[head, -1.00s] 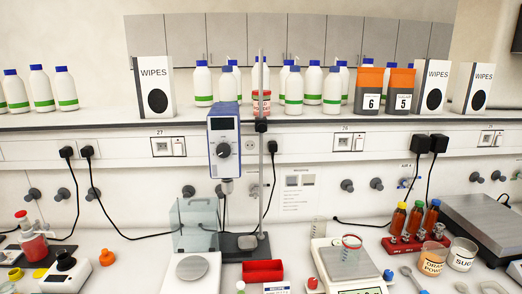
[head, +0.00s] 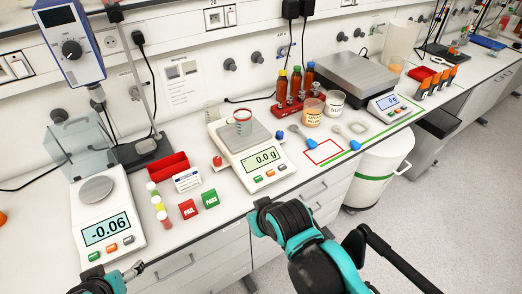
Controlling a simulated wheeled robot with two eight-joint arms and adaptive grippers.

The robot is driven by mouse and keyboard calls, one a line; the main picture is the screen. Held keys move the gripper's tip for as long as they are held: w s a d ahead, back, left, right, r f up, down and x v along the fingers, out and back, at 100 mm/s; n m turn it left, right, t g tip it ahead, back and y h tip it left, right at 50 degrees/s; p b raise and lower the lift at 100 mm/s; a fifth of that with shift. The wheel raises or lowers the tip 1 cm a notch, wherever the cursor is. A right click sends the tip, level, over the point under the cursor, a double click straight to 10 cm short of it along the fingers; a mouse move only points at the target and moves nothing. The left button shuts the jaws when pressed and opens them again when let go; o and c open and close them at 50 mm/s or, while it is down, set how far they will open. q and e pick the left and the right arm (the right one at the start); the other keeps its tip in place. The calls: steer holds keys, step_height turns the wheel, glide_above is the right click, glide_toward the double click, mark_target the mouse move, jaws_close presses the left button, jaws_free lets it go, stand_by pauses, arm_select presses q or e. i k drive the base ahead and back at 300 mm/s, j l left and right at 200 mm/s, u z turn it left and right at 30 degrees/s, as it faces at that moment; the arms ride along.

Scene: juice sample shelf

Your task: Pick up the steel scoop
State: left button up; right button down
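Two scoop-like utensils lie on the bench to the right of the middle balance. One has a grey bowl and handle (head: 302,137) and a blue tip. The other (head: 343,134) lies to its right, beyond a red-outlined rectangle. I cannot tell from their looks which is the steel scoop. Nothing holds either one. My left gripper (head: 132,271) is only partly in view at the bottom left, in front of the left balance, far from both. My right arm stands in front of the bench at the lower middle; its fingers cannot be made out.
The left balance (head: 125,231) reads -0.06; the middle balance (head: 229,158) carries a red-rimmed cup. Jars labelled orange powder (head: 313,113) and sugar (head: 334,104) and a red bottle rack (head: 297,107) stand behind the scoops. A red-outlined rectangle (head: 308,158) lies bare before them.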

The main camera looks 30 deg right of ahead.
mark_target(312, 144)
steer(key=z, duration=1.3)
